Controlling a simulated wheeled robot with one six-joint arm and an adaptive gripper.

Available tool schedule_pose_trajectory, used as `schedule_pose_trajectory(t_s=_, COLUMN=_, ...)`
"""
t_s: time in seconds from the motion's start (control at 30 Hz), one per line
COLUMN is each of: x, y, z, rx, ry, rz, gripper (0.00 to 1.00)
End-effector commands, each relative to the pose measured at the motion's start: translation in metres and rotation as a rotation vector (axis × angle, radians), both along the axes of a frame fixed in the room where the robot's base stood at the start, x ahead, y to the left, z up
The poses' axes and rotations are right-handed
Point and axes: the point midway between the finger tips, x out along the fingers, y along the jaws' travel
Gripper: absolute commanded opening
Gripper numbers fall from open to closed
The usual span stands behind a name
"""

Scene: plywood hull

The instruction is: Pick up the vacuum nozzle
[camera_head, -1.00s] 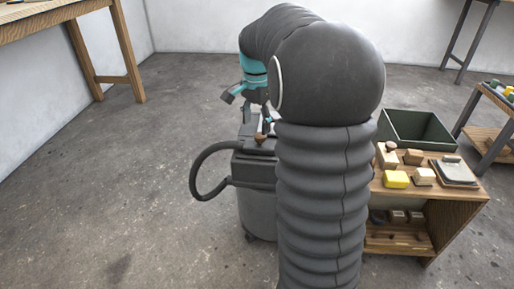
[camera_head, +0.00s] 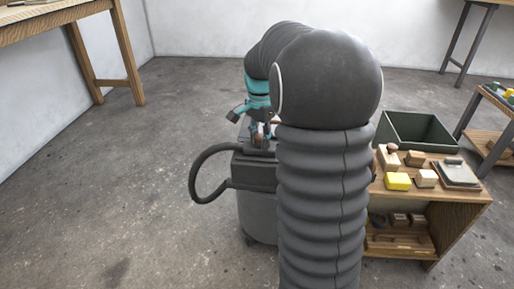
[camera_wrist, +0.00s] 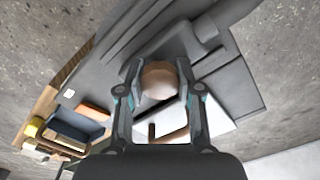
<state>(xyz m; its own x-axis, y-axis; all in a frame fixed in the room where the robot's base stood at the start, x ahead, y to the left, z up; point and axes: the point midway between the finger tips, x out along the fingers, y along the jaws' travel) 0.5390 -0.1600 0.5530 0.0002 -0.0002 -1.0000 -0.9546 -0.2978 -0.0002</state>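A grey shop vacuum (camera_head: 258,215) stands on the floor left of the workbench, with a black hose (camera_head: 196,180) looping out from its left side. My gripper (camera_head: 260,140) is low over the vacuum's top, pointing down. In the wrist view its two fingers (camera_wrist: 158,75) are spread on either side of a round brown knob-like piece (camera_wrist: 159,80), with no clear grip on it. Dark grey parts of the vacuum top (camera_wrist: 230,85) lie below. I cannot tell for sure which part is the nozzle. My arm hides part of the vacuum.
A wooden bench (camera_head: 455,218) stands to the right, with wooden blocks, a yellow block (camera_head: 397,181) and a grey flat item (camera_head: 459,172) on it. A wooden table (camera_head: 60,18) stands far left. The floor at left is clear.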

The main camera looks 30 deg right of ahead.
Motion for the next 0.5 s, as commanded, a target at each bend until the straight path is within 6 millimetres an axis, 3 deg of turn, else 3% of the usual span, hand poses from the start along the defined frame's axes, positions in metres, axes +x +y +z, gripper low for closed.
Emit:
schedule_pose_trajectory(t_s=0.33, x=0.0, y=0.0, z=0.002, rx=0.0, ry=0.0, rz=0.0, gripper=0.0)
schedule_pose_trajectory(t_s=0.5, x=0.0, y=0.0, z=0.013, rx=-0.001, ry=-0.001, rz=0.0, gripper=0.0)
